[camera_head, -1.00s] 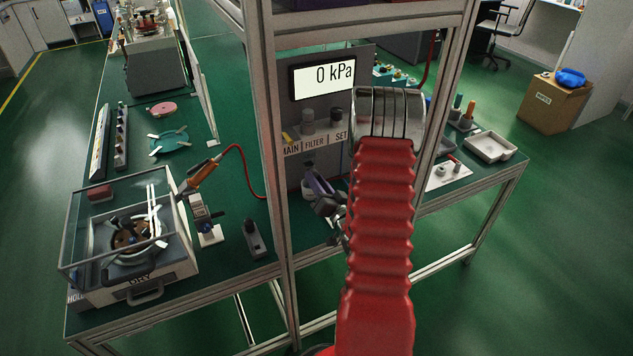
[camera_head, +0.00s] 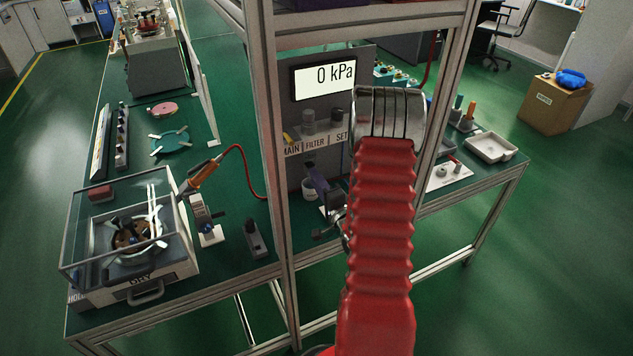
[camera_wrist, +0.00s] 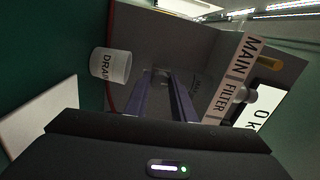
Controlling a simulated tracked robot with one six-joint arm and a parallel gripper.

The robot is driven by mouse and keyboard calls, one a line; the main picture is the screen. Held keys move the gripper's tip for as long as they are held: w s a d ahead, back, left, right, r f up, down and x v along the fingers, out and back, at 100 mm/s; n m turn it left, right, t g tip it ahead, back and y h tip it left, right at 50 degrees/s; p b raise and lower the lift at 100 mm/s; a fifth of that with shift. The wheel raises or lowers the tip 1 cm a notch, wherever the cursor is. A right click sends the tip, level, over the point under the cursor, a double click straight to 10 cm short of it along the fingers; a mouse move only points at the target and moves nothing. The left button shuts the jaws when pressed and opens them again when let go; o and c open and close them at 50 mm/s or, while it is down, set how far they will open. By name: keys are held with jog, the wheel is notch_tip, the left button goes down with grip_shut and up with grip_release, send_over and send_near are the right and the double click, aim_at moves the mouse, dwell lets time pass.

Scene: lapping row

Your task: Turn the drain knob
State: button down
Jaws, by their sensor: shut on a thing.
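The drain knob (camera_wrist: 160,74) shows only as a small grey piece between my fingertips in the wrist view; the fingers hide most of it. My gripper (camera_wrist: 162,82) has two long purple-grey fingers shut on it, in front of the dark panel (camera_wrist: 140,35). In the head view my gripper (camera_head: 311,168) is low on the panel, below the label strip, left of my red arm. A white cup (camera_wrist: 110,66) with lettering starting "DRA" is beside the fingers, apart from them. It also shows in the head view (camera_head: 308,189).
The panel display (camera_head: 324,82) reads 0 kPa. Knobs sit above the MAIN, FILTER and SET labels (camera_head: 315,142). A metal frame post (camera_head: 277,150) stands close left of my gripper. A clear-walled box (camera_head: 130,235) is on the left bench; a tray (camera_head: 490,147) is at right.

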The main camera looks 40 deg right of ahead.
jog(key=shift+s+d+f+m, duration=0.1)
jog(key=shift+f+m, duration=0.05)
jog(key=shift+m, duration=0.45)
jog(key=c, duration=1.9)
grip_release()
jog(key=o, duration=0.4)
jog(key=v, duration=1.3)
jog(key=shift+s+a, duration=0.2)
jog(key=shift+s, duration=0.15)
